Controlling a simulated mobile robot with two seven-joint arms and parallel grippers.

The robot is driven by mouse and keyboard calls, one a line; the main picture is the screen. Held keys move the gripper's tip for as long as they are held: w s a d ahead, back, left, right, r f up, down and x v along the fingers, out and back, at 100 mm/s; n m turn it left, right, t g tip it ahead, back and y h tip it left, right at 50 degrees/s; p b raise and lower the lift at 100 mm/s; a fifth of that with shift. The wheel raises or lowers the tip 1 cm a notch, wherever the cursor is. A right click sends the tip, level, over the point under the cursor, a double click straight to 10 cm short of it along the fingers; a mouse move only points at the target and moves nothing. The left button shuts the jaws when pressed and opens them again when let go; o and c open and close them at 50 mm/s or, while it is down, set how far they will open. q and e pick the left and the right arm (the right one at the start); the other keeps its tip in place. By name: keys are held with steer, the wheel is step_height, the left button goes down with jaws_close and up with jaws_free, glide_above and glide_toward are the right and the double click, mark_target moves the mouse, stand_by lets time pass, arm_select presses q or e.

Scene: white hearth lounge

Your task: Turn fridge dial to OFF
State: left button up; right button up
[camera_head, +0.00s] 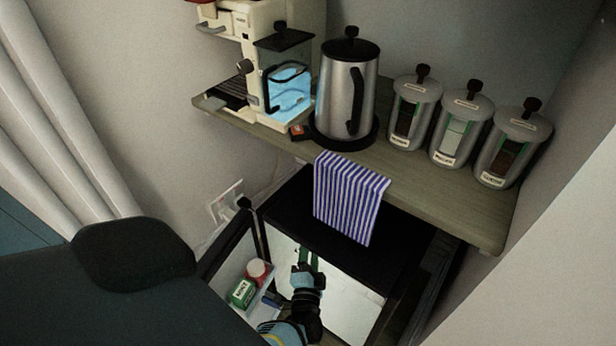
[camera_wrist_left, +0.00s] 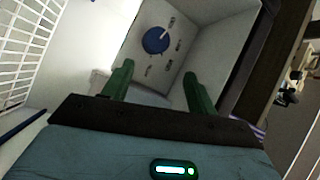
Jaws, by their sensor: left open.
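The fridge (camera_head: 345,235) is a small black unit under the shelf, with its door open to the left and a white interior. The fridge dial (camera_wrist_left: 155,40) is a round blue knob with a pale pointer, on a white inner panel in the left wrist view. Its pointer slants to the upper right; the marks around it are too small to read. My left gripper (camera_wrist_left: 158,88) has green fingers, open and empty, apart from the dial, which shows beyond and between the fingertips. In the head view, my left gripper (camera_head: 307,258) is at the fridge opening, and the dial is hidden.
The open door (camera_head: 240,265) holds a green box (camera_head: 243,292) and a red-and-white container (camera_head: 258,270). A white wire rack (camera_wrist_left: 25,45) is at the left in the wrist view. A striped towel (camera_head: 348,198) hangs from the wooden shelf (camera_head: 430,185) above, which bears a kettle (camera_head: 345,95) and canisters.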

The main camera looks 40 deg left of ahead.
arm_select(q)
steer(key=shift+s+d+f+m+g+y+p, duration=0.1)
steer(key=shift+s+f+m+g+y+p, duration=0.15)
steer(key=shift+m+g, duration=0.2)
steer(key=shift+s+f+m+g+y+p, duration=0.15)
steer(key=shift+m+g+p, duration=0.2)
steer(key=shift+g, duration=0.2)
steer(key=shift+f, duration=0.1)
